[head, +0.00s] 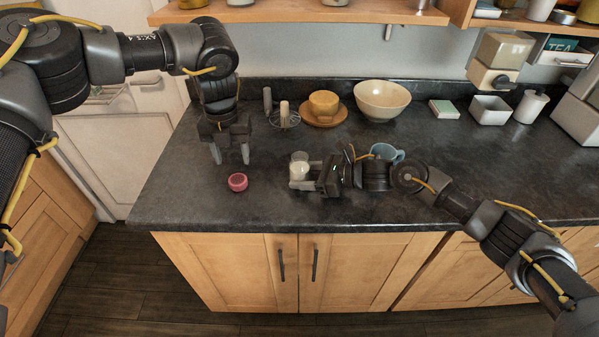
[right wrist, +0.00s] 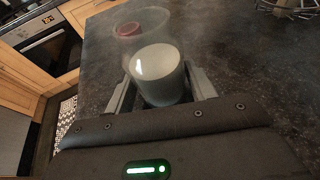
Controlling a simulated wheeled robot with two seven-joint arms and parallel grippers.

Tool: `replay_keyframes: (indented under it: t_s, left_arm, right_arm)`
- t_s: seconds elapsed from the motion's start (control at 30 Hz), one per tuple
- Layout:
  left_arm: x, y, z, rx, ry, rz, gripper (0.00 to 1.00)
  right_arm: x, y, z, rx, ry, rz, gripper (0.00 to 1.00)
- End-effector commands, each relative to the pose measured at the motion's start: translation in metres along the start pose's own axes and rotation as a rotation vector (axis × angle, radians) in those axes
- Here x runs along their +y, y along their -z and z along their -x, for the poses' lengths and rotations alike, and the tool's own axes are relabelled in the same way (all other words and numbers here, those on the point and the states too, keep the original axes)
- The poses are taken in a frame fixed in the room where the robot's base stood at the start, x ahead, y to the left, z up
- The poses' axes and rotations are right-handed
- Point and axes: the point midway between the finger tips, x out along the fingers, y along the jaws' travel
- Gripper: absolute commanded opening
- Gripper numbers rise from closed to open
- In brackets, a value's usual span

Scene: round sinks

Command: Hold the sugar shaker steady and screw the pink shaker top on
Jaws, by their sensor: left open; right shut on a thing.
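The sugar shaker (head: 299,169) is a clear glass with white sugar in it, standing upright on the dark counter. My right gripper (head: 300,184) is shut around its lower part from the right side. The right wrist view shows the shaker (right wrist: 157,72) between both fingers, its open rim uncovered. The pink shaker top (head: 237,182) lies on the counter to the left of the shaker, near the front edge. It also shows beyond the glass in the right wrist view (right wrist: 127,30). My left gripper (head: 231,155) is open and empty, pointing down above and behind the pink top.
Behind stand a wire rack (head: 284,118), an orange cup on a saucer (head: 323,104) and a cream bowl (head: 382,99). A blue mug (head: 387,153) is close behind my right wrist. The counter left of the pink top is clear.

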Motion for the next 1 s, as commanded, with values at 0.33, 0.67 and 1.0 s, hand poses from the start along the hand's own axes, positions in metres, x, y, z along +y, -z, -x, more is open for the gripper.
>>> replay_keyframes:
  t_s: [0.33,0.67,1.0]
  left_arm:
    - [0.0,0.001,-0.035,0.002,0.001,-0.001,0.53]
    - [-0.001,0.0,-0.065,0.0,0.004,0.0,0.53]
    - [-0.001,0.0,-0.07,-0.001,0.004,-0.001,0.53]
  right_arm:
    - [0.001,0.001,-0.001,0.001,-0.002,-0.001,0.26]
    - [0.001,0.001,-0.001,0.001,-0.002,0.0,0.26]
    - [0.001,0.001,-0.001,0.001,-0.002,0.0,0.26]
